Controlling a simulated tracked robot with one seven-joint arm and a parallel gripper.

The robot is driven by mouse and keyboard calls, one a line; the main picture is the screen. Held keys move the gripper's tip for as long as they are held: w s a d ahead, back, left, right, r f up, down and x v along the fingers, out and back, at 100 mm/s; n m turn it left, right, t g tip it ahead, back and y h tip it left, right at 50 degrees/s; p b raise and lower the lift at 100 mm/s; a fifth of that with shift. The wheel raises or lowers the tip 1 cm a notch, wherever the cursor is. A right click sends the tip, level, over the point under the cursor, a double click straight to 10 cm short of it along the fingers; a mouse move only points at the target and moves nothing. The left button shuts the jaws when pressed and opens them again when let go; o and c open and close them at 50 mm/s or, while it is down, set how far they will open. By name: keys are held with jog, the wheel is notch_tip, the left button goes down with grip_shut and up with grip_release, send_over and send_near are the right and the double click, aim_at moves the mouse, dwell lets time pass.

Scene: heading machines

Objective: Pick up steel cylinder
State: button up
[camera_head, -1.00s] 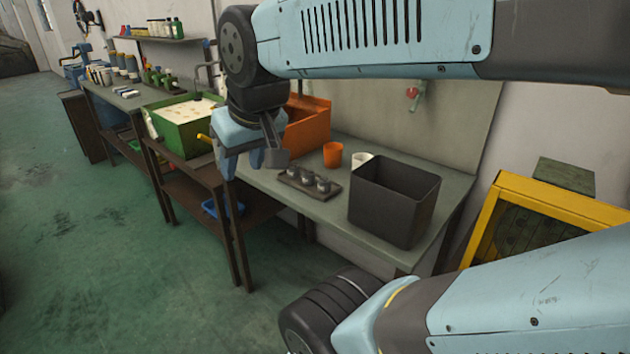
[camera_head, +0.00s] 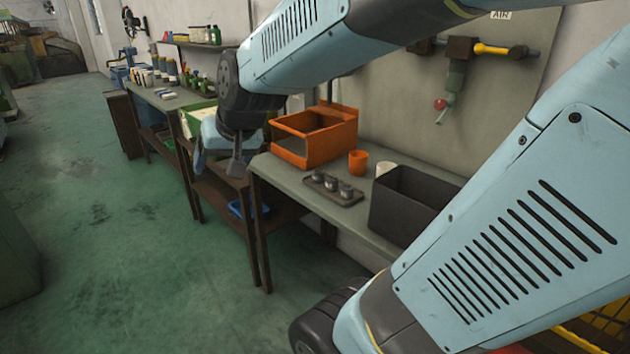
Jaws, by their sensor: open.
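Several small steel cylinders (camera_head: 331,183) stand in a row on a dark flat tray (camera_head: 349,199) on the grey workbench (camera_head: 290,181). They look short and grey, and all are on the tray. My gripper (camera_head: 217,165) hangs from the arm to the left of the tray, near the bench's left end. Its fingers point down and are apart, with nothing seen between them. I cannot tell its exact height over the bench edge.
A dark open bin (camera_head: 415,205) stands right of the tray, partly behind my arm. A green container (camera_head: 192,121) is on the left bench. Green floor (camera_head: 120,230) is clear at left.

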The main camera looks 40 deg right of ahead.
jog(key=w+d+f+m+t+h, duration=0.1)
jog(key=w+d+f+m, duration=0.1)
jog(key=w+f, duration=0.3)
jog(key=w+d+f+m+t+h, duration=0.1)
jog(key=w+d+f+m, duration=0.15)
jog(key=w, duration=0.45)
jog(key=m+g+h, duration=0.4)
jog(key=m+h, duration=0.4)
jog(key=h, duration=0.8)
send_near(328, 183)
jog(key=x, duration=0.5)
jog(key=shift+d+r, duration=0.1)
jog(key=shift+d, duration=0.25)
jog(key=shift+x, duration=2.55)
jog(key=shift+c, duration=0.2)
jog(key=c, duration=1.3)
